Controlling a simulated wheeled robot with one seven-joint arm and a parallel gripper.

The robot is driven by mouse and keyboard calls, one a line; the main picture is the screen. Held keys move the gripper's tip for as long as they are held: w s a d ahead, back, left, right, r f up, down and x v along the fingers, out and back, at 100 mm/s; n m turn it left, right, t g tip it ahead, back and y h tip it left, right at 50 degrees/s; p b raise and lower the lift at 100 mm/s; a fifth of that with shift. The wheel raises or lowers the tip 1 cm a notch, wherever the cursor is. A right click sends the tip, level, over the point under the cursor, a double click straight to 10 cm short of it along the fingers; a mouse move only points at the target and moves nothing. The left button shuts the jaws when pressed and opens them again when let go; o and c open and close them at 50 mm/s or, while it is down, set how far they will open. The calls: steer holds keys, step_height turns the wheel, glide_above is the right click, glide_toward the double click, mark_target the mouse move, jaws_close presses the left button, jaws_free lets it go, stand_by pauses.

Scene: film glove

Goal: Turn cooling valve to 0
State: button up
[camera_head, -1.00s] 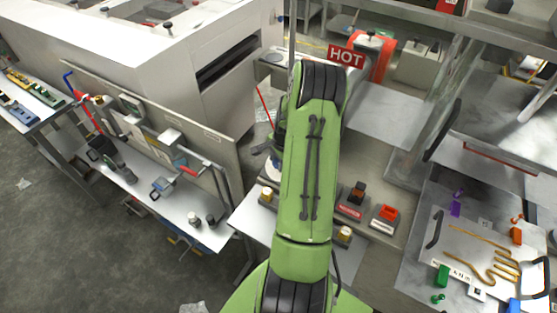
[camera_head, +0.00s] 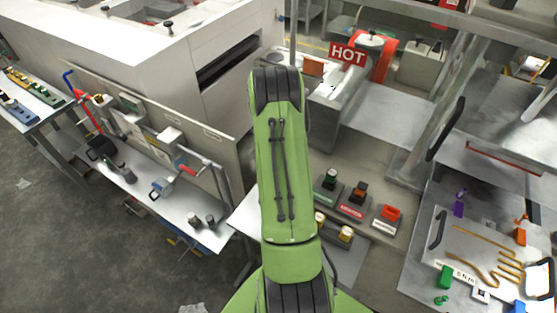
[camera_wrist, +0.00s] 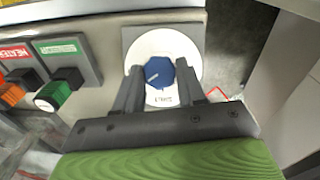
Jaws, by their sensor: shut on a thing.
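The cooling valve shows in the wrist view as a blue knob (camera_wrist: 160,75) with a white mark line, in the middle of a round white dial (camera_wrist: 145,47). The dial is set on a dark square plate. Its small lettering is too blurred to read. My gripper (camera_wrist: 160,71) has one finger on each side of the knob and is shut on it. The mark on the knob is partly seen, and I cannot tell its exact setting. In the head view my green arm hides the valve and my gripper.
Left of the dial in the wrist view are a green-labelled switch (camera_wrist: 55,92) and a red-labelled heater switch (camera_wrist: 12,88). In the head view, control boxes (camera_head: 352,200) stand right of my arm, and a red HOT sign (camera_head: 347,54) stands behind.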

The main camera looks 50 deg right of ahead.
steer(key=n, duration=0.1)
steer(key=n+g, duration=0.1)
steer(key=n, duration=0.1)
steer(key=n+g+h, duration=0.1)
steer(key=n, duration=0.1)
steer(key=shift+w+a, duration=0.1)
steer(key=shift+w, duration=0.2)
steer(key=n+g+h, duration=0.1)
steer(key=n, duration=0.1)
steer(key=n+h, duration=0.1)
steer(key=n, duration=0.2)
steer(key=shift+w+a+f+g, duration=0.1)
steer(key=shift+a+g, duration=0.05)
steer(key=shift+g, duration=0.25)
steer(key=o, duration=1.1)
steer(key=shift+c, duration=0.2)
steer(key=v, duration=1.5)
steer(key=shift+w+a+r, duration=0.15)
steer(key=shift+a+r, duration=0.05)
steer(key=shift+r, duration=0.05)
